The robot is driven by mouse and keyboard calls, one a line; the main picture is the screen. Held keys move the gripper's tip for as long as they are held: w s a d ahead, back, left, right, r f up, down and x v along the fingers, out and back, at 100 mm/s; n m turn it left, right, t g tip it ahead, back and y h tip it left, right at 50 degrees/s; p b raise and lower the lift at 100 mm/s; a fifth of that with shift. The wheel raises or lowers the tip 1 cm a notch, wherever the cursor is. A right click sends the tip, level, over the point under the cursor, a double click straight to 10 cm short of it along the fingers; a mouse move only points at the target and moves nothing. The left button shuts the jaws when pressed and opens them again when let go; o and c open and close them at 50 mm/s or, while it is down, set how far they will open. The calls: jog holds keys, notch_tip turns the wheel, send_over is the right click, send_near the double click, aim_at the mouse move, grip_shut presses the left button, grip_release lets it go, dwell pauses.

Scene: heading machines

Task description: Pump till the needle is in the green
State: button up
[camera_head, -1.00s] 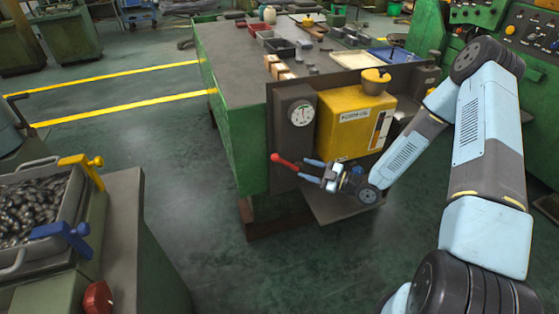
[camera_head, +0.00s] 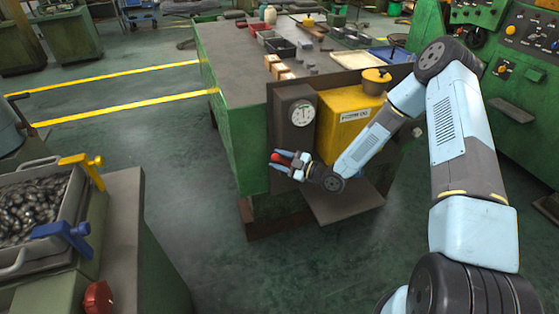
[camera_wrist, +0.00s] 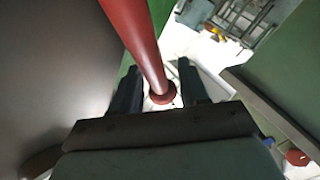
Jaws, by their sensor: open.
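The pump is a yellow tank (camera_head: 345,128) on a dark plate at the end of the green bench. A round white gauge (camera_head: 302,113) is to its left; its needle and green zone are too small to read. The red pump lever shows its knob (camera_head: 276,158) in the head view, and its red shaft (camera_wrist: 138,40) runs down between the fingers in the wrist view. My gripper (camera_head: 283,158) is open around the lever's end, with a finger on either side (camera_wrist: 158,88). My forearm covers part of the tank.
The green bench (camera_head: 225,75) carries several small trays and blocks. A bin of metal parts (camera_head: 35,205) with yellow and blue handles stands at the left. A green control panel (camera_head: 520,60) is at the right. The floor between them is clear.

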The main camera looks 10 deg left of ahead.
jog(key=shift+c, duration=0.4)
grip_shut()
